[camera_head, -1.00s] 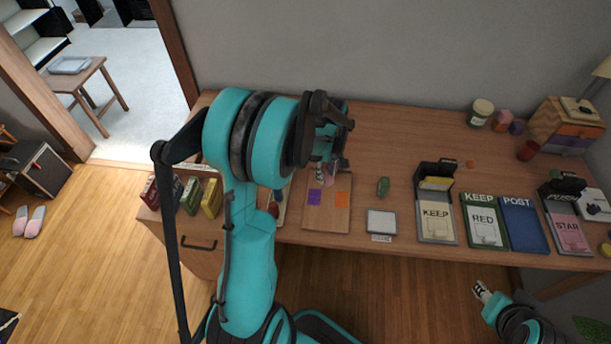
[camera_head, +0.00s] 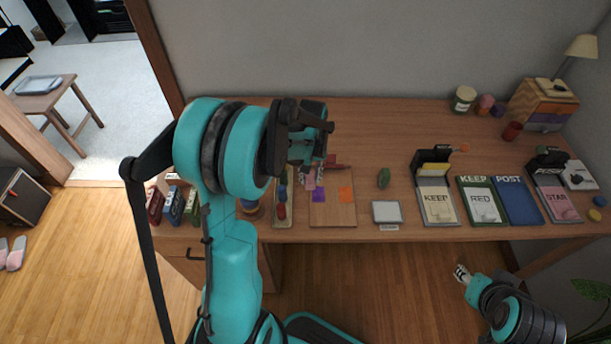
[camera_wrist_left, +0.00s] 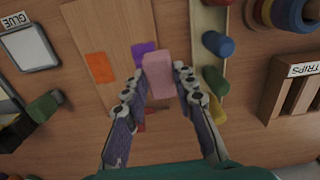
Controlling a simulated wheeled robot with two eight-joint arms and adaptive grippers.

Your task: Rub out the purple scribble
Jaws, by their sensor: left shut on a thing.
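My left gripper (camera_wrist_left: 160,88) is shut on a pink eraser block (camera_wrist_left: 157,76). It also shows at the desk's left-middle in the head view (camera_head: 310,170). The purple scribble (camera_head: 319,195) is a small patch on a wooden board (camera_head: 332,215), beside an orange patch (camera_head: 346,193). In the wrist view the eraser overlaps part of the purple patch (camera_wrist_left: 142,50), and the orange patch (camera_wrist_left: 99,67) is clear. I cannot tell whether the eraser touches the board. My right gripper (camera_head: 461,273) is low in front of the desk; its finger state is unclear.
A narrow tray (camera_head: 283,222) with coloured pieces lies left of the board. A green object (camera_head: 383,178) and a white-topped pad (camera_head: 387,212) are to its right. Small books (camera_head: 174,205) stand at the left end.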

